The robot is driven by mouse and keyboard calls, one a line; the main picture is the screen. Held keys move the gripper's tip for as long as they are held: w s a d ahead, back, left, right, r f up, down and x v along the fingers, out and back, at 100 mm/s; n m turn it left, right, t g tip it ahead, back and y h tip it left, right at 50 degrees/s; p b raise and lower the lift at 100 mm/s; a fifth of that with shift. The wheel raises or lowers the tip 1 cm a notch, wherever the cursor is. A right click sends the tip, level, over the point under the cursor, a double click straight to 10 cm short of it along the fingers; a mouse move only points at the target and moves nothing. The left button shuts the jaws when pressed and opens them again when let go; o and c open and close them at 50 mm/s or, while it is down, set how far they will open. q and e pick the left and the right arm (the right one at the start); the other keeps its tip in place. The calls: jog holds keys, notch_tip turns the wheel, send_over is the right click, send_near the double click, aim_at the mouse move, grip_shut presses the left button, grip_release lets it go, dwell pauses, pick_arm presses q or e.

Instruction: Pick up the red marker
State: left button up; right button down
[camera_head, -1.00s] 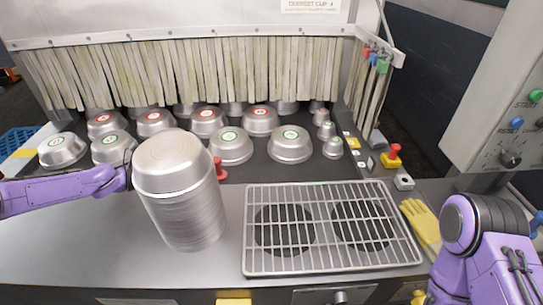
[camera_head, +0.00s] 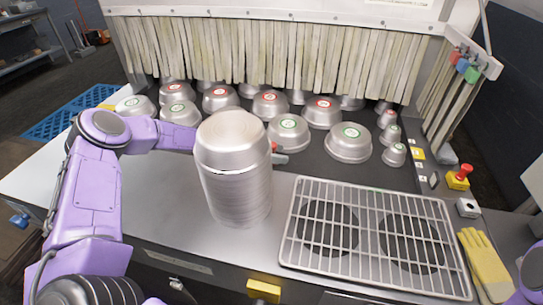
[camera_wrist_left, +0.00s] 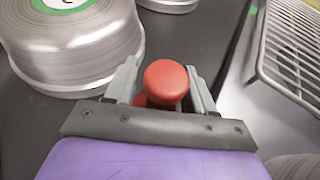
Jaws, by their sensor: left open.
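The red marker, a round-topped red knob (camera_wrist_left: 166,82), stands between the two grey fingers of my left gripper (camera_wrist_left: 160,85) in the left wrist view. The fingers are open, one on each side of it; I cannot tell whether either touches it. In the head view only a bit of the red marker (camera_head: 274,147) shows past the tall pan stack. My left gripper (camera_head: 281,159) there is mostly hidden behind that stack, with a grey finger showing at its right. My right gripper is out of view.
The tall pan stack (camera_head: 238,190) stands close in front of my left gripper. Several upturned pans with red or green labels (camera_head: 348,143) sit on the dark belt behind. A wire rack (camera_head: 375,235) and yellow gloves (camera_head: 485,263) lie to the right. Bare metal counter shows left of the stack.

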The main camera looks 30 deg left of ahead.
pick_arm(q)
jog(key=c, duration=1)
grip_shut()
jog(key=shift+r, duration=0.15)
